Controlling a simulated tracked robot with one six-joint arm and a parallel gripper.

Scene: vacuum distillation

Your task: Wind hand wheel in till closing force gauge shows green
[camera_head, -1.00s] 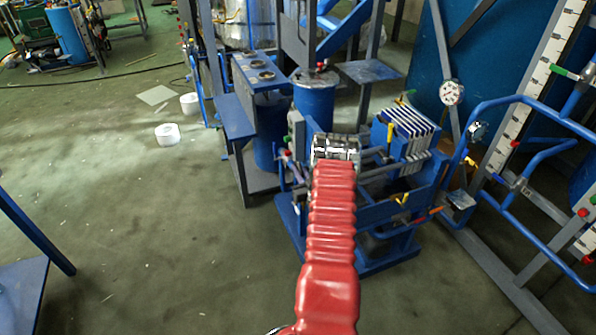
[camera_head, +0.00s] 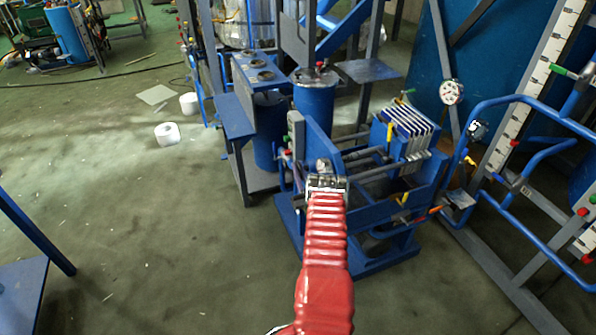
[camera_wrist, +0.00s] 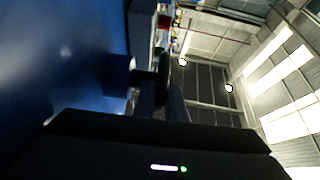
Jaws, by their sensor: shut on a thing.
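The blue filter press (camera_head: 375,215) stands on the floor in the middle of the head view, with a stack of white and blue plates (camera_head: 408,128) at its far end. My red-sleeved arm reaches to its near end. My gripper (camera_head: 326,181) is there, and in the wrist view its dark fingers (camera_wrist: 160,103) are shut on the dark hand wheel (camera_wrist: 164,70), seen edge-on beside a blue hub. In the head view my gripper and arm hide the wheel. A small round dial (camera_head: 323,165) shows just beyond my gripper; its reading is too small to tell.
A larger white gauge (camera_head: 452,92) is on the frame at the right, near blue pipe rails (camera_head: 500,101). A blue drum (camera_head: 315,95) and a blue bench (camera_head: 238,113) stand behind the press.

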